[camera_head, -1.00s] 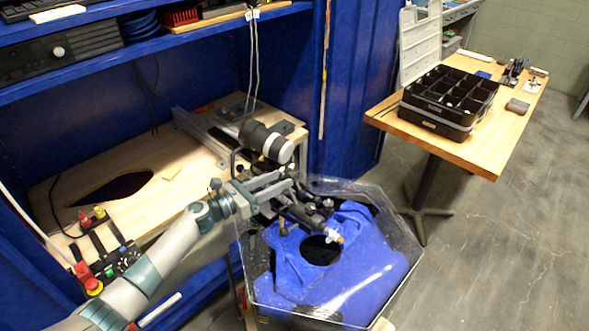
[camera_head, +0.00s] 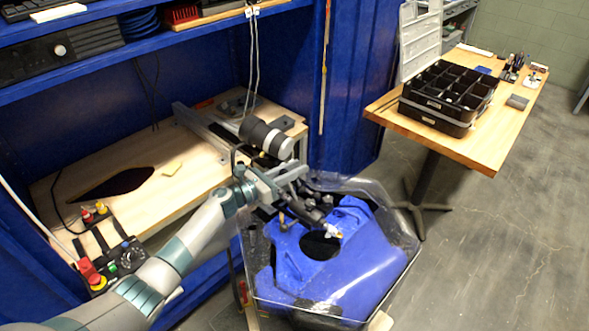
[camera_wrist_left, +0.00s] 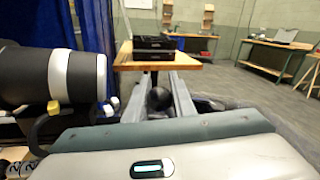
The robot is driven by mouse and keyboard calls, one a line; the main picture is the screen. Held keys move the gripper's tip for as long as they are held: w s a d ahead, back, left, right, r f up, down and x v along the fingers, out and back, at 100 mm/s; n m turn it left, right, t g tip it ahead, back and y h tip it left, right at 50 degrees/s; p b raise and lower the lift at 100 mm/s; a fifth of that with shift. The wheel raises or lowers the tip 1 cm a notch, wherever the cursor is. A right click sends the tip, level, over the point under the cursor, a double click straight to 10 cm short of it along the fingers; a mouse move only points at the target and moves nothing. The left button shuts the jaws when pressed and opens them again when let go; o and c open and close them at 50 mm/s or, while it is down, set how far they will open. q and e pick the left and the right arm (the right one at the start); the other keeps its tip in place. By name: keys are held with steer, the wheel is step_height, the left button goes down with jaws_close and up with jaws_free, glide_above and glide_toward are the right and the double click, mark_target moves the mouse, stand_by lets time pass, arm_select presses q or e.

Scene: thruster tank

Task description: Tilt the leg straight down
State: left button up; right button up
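A small outboard motor with a black head with a pale band (camera_head: 265,138) is mounted at the clear tank (camera_head: 412,240). Its dark leg (camera_head: 308,214) slants down right over the blue cover in the tank and ends in a pale tip. My left gripper (camera_head: 298,182) is beside the motor head, above the leg. In the left wrist view its two grey fingers (camera_wrist_left: 160,88) stand apart, with a black round knob (camera_wrist_left: 157,99) between them. I see gaps beside the knob. The motor head (camera_wrist_left: 70,77) fills the left there. My right gripper is out of view.
The blue cover (camera_head: 355,262) has a round hole. A wooden bench (camera_head: 165,190) with switches (camera_head: 115,258) lies left, under blue shelving. A wooden table (camera_head: 480,150) with a black organizer (camera_head: 450,95) stands back right. Floor is open at right.

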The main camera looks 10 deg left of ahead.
arm_select(q)
steer(key=shift+d+r, duration=0.15)
steer(key=shift+r, duration=0.1)
jaws_close()
steer(key=shift+m, duration=0.3)
